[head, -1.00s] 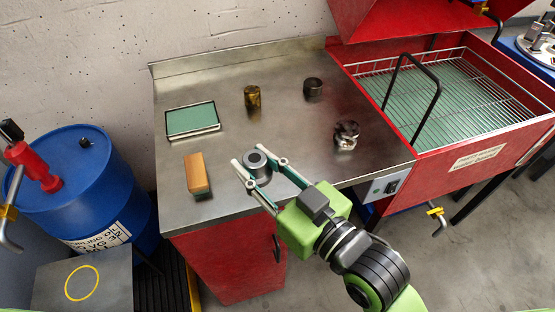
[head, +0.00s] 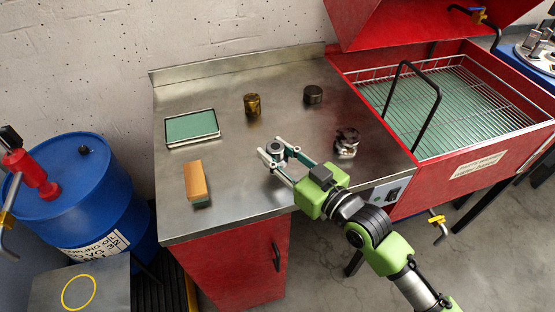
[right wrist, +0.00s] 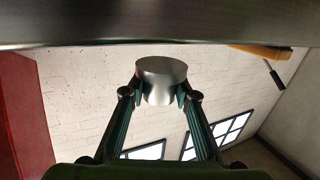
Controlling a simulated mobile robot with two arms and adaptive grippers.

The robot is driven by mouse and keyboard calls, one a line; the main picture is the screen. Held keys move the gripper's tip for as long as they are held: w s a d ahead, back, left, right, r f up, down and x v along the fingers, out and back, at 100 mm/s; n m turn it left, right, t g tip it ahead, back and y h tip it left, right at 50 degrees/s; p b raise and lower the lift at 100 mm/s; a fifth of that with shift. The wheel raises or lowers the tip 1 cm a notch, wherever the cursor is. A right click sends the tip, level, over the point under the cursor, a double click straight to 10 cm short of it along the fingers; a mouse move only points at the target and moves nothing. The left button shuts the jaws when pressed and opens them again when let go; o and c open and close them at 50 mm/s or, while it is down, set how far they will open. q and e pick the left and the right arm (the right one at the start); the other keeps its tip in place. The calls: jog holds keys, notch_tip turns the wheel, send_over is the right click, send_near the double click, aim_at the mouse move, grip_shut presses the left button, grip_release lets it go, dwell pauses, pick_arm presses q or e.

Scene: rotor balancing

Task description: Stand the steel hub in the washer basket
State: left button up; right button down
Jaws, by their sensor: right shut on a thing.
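The steel hub (head: 272,149) is a short grey cylinder with a dark hole in its top. My right gripper (head: 272,156) is shut on it from the sides, and the hub is upright above the steel bench. In the right wrist view the hub (right wrist: 162,78) sits between both fingertips, with a thin gap between it and the bench (right wrist: 150,25). The washer basket (head: 441,155) is a wire basket with a black handle, inside the red washer to the right of the gripper. No part shows in the basket. My left gripper is not in view.
On the bench are a brass cylinder (head: 252,104), a dark ring (head: 313,94), a shiny machined part (head: 346,143), a green-topped tray (head: 192,127) and a wooden-backed brush (head: 196,181). The black basket handle (head: 430,112) rises over the basket. The red lid (head: 420,20) stands open.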

aim_at(277, 160)
jog(key=f, duration=0.1)
jog(key=w+f, duration=0.1)
jog(key=f, duration=0.1)
jog(key=shift+d, duration=0.2)
jog(key=shift+f+p, duration=0.35)
jog(key=shift+f, duration=0.1)
jog(key=shift+f, duration=0.15)
jog(key=c, duration=1.6)
grip_release()
jog(key=shift+f, duration=0.1)
